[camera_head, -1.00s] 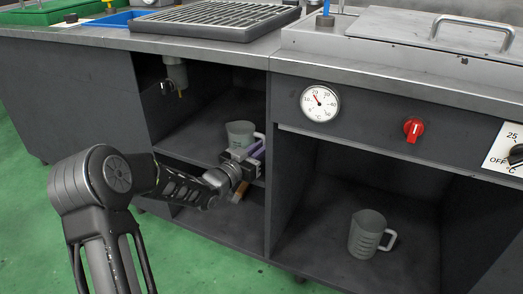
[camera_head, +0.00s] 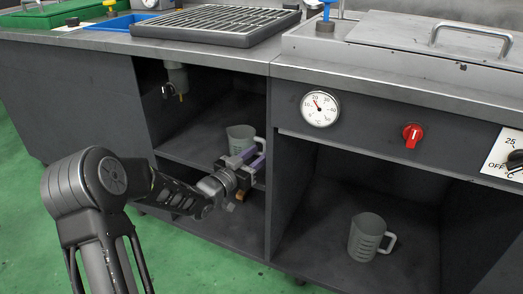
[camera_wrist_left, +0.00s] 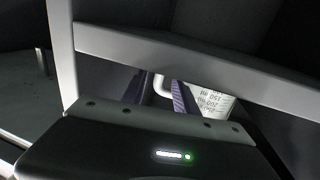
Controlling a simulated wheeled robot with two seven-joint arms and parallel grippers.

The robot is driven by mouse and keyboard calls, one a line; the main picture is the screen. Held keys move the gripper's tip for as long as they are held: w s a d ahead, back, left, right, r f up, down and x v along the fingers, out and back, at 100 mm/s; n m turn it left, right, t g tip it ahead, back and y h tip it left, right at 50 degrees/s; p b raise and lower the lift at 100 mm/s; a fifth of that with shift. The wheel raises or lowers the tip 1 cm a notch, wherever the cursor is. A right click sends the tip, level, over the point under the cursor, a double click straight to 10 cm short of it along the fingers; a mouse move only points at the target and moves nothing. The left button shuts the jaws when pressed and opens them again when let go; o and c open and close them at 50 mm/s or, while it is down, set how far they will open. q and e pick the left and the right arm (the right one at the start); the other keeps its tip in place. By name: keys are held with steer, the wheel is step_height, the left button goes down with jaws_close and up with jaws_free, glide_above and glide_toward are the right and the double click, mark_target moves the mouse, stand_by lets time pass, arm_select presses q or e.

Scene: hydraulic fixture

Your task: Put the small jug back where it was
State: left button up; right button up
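A grey measuring jug (camera_head: 239,136) stands upright on the upper shelf of the left open cabinet. My left gripper (camera_head: 251,158) is in front of this jug, at the shelf's front edge. In the left wrist view, the two purple fingers (camera_wrist_left: 160,92) are apart. The pale jug handle shows in the gap between them, and the jug (camera_wrist_left: 210,101) with printed marks is partly behind the right finger. I cannot tell whether they touch it. A second grey jug (camera_head: 366,236) stands upright on the floor of the right cabinet. My right gripper is not in view.
A vertical panel (camera_head: 283,200) divides the two cabinets. A valve pipe (camera_head: 176,78) hangs under the counter at the left cabinet's top. A dial gauge (camera_head: 320,108) and red knob (camera_head: 412,134) are on the front. The right cabinet floor is mostly free.

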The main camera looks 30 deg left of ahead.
arm_select(q)
steer(key=s+a+p, duration=0.1)
steer(key=s+p, duration=0.2)
steer(key=s, duration=0.6)
steer(key=shift+s+a, duration=0.35)
